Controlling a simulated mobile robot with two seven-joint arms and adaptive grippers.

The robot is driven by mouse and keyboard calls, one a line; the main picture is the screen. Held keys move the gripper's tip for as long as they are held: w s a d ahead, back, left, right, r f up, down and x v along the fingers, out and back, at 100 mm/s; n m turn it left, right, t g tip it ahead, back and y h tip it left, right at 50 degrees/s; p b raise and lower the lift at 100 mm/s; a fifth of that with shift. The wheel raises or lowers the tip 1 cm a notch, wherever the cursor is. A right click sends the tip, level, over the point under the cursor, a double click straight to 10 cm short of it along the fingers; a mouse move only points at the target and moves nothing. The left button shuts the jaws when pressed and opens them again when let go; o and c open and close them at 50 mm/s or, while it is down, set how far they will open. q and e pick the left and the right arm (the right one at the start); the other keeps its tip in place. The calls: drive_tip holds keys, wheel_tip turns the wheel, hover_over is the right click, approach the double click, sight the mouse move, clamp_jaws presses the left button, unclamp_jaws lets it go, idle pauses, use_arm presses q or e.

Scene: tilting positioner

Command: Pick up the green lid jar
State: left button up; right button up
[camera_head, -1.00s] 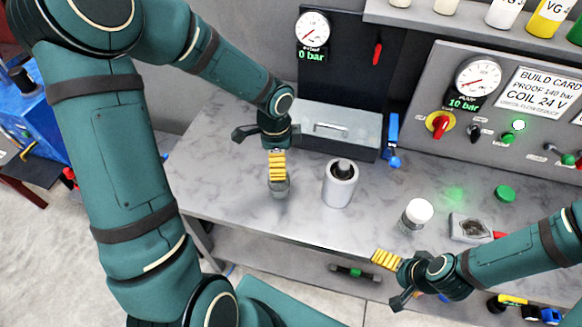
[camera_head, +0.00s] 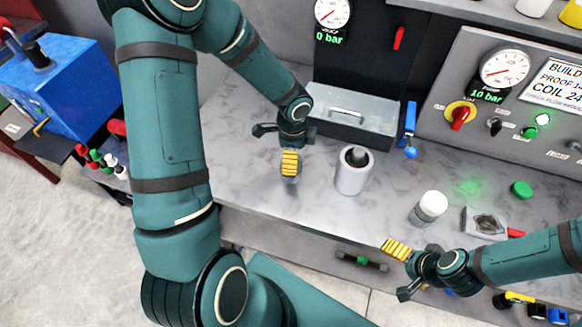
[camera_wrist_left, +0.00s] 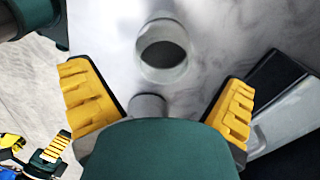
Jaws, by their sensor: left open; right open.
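My left gripper (camera_head: 276,148) is open, pointing down over the bench left of a steel cylinder (camera_head: 354,174). In the left wrist view, a grey round thing (camera_wrist_left: 148,104) lies between its spread yellow fingers (camera_wrist_left: 158,88), partly hidden by my gripper. My right gripper (camera_head: 400,271) is open and empty near the bench's front edge, below the white-lidded jar.
A metal tray (camera_head: 365,137) stands at the bench's back beside a blue-handled part (camera_head: 410,130). A grey block with a dark recess (camera_head: 485,221) sits right of the white-lidded jar. A control panel (camera_head: 455,85) stands behind. A shelf with bottles (camera_head: 569,12) is above.

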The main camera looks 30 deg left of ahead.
use_arm(q)
wheel_tip(320, 180, down, 5)
drive_tip(key=shift+w+r, duration=0.15)
drive_tip(key=shift+r, duration=0.05)
drive_tip(key=c, duration=1.2)
